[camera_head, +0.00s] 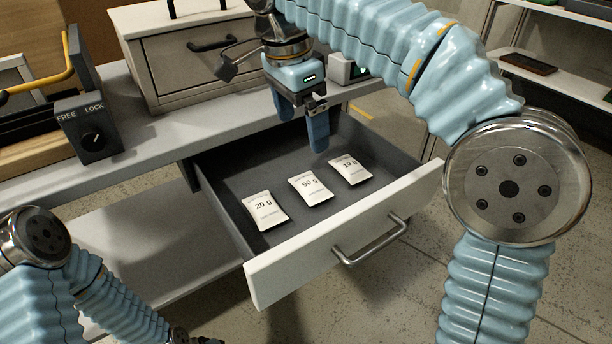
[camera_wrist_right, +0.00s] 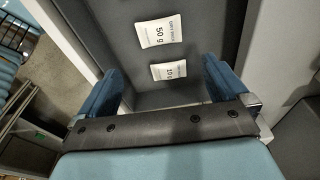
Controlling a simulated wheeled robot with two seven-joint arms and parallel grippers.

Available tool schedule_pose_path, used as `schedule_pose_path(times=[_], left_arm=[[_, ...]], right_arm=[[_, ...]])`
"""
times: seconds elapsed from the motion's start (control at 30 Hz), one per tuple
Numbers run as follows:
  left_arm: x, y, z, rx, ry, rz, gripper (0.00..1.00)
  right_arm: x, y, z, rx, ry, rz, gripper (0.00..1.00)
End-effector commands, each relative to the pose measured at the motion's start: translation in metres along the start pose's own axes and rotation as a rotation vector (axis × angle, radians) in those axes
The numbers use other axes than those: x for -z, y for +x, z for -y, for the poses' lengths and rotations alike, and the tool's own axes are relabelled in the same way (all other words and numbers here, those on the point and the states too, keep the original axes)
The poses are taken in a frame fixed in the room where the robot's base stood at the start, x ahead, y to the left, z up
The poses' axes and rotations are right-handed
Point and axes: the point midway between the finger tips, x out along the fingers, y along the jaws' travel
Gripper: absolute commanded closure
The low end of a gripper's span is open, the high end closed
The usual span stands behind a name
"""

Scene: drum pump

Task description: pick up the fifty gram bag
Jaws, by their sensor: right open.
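The fifty gram bag (camera_head: 310,188) is a small white packet marked "50 g". It lies flat in the open grey drawer, between the 20 g bag (camera_head: 263,210) on the left and the 10 g bag (camera_head: 350,169) on the right. My right gripper (camera_head: 303,127) is open and empty above the back part of the drawer, apart from the bags. In the right wrist view the 50 g bag (camera_wrist_right: 160,32) lies beyond the 10 g bag (camera_wrist_right: 168,71), which shows between the blue fingers. My left forearm is at the lower left; its gripper is out of view.
The drawer (camera_head: 340,232) is pulled out, with a white front and a metal handle (camera_head: 370,242). A grey case (camera_head: 190,55) and a FREE/LOCK switch box (camera_head: 88,128) stand on the bench above. The drawer floor around the bags is clear.

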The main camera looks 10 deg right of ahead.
Motion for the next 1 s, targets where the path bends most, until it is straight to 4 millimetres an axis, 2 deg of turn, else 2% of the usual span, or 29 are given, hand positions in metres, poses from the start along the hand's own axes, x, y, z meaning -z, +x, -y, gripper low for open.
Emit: schedule_pose_path(times=[0.2, 0.33, 0.57, 0.8, 1.0], left_arm=[[0.002, 0.017, 0.011, 0.007, -0.007, -0.007, 0.57], [0.003, 0.022, 0.015, 0.009, -0.009, -0.009, 0.57], [0.003, 0.026, 0.017, 0.009, -0.01, -0.01, 0.57], [0.002, 0.037, 0.019, 0.006, -0.009, -0.006, 0.57], [0.002, 0.038, 0.019, 0.006, -0.008, -0.006, 0.57]], right_arm=[[0.0, 0.048, -0.001, -0.003, 0.001, 0.0, 0.0], [0.0, 0.07, 0.0, -0.002, 0.0, 0.0, 0.0], [-0.001, 0.09, 0.0, -0.002, 0.001, 0.0, 0.0], [-0.003, 0.128, 0.0, -0.001, 0.0, 0.0, 0.0], [-0.002, 0.134, 0.001, 0.0, 0.0, 0.0, 0.0]])
